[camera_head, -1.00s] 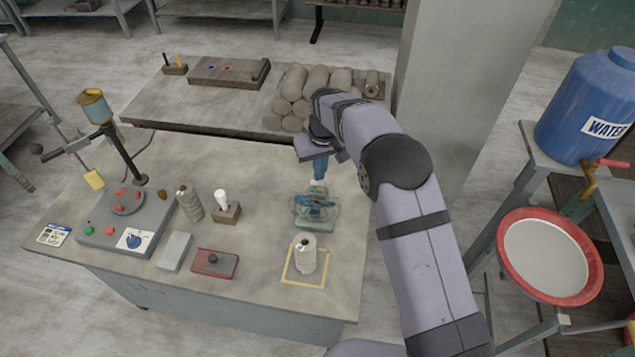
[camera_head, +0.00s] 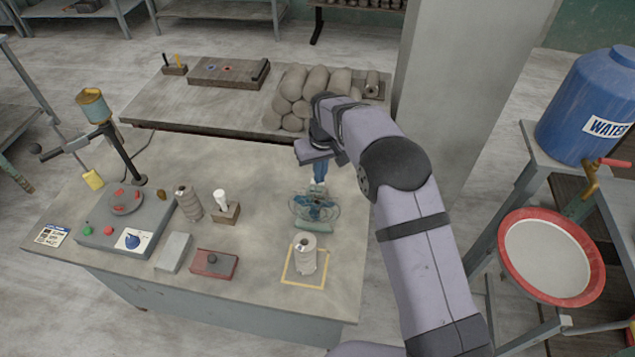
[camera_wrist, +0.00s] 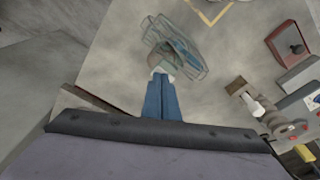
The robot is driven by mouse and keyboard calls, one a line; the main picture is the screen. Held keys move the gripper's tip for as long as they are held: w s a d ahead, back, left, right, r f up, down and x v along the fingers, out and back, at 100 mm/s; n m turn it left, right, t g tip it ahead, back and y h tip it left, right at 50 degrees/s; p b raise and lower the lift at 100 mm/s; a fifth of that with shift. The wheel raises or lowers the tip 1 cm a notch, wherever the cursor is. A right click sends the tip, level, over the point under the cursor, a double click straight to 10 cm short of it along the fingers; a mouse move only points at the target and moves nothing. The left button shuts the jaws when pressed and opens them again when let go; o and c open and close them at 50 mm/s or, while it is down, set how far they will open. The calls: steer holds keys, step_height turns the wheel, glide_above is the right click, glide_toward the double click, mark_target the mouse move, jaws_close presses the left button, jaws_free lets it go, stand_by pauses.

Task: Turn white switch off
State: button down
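A switch with a white lever (camera_head: 220,197) stands on a small brown block (camera_head: 228,214) left of the middle of the workbench. The lever points up in the head view. The white lever (camera_wrist: 256,107) and its block (camera_wrist: 238,87) also show at the right of the wrist view. My gripper (camera_head: 319,183) points down over the back right of the bench, to the right of the switch and apart from it. In the wrist view its blue fingers (camera_wrist: 162,82) lie side by side and look shut, with pale tips and nothing clearly between them.
A small caged blue fan (camera_head: 315,212) stands just below my gripper. A pale spool (camera_head: 305,254) stands in a yellow square in front. A ribbed cylinder (camera_head: 188,204), a grey block (camera_head: 174,252), a red-based box (camera_head: 214,263) and a control panel (camera_head: 106,240) lie around the switch.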

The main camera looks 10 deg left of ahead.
steer(key=shift+f, duration=0.2)
steer(key=shift+s, duration=0.1)
step_height(320, 180, up, 7)
steer(key=p, duration=0.5)
stand_by(0.5)
stand_by(0.4)
steer(key=s+d+r+m+b, duration=0.1)
steer(key=s+d+m, duration=0.1)
steer(key=s+d, duration=0.55)
steer(key=s+d+r+m+b, duration=0.15)
steer(key=s+d, duration=0.25)
steer(key=d, duration=0.6)
steer(key=s+d+f+m+b, duration=0.1)
steer(key=s+d, duration=0.3)
steer(key=s, duration=0.5)
steer(key=s+d+f+m+g+b, duration=0.1)
steer(key=s+d, duration=0.3)
steer(key=s, duration=0.5)
steer(key=shift+s+d+f+g+h, duration=0.3)
steer(key=shift+f+h, duration=0.1)
steer(key=shift+f, duration=0.25)
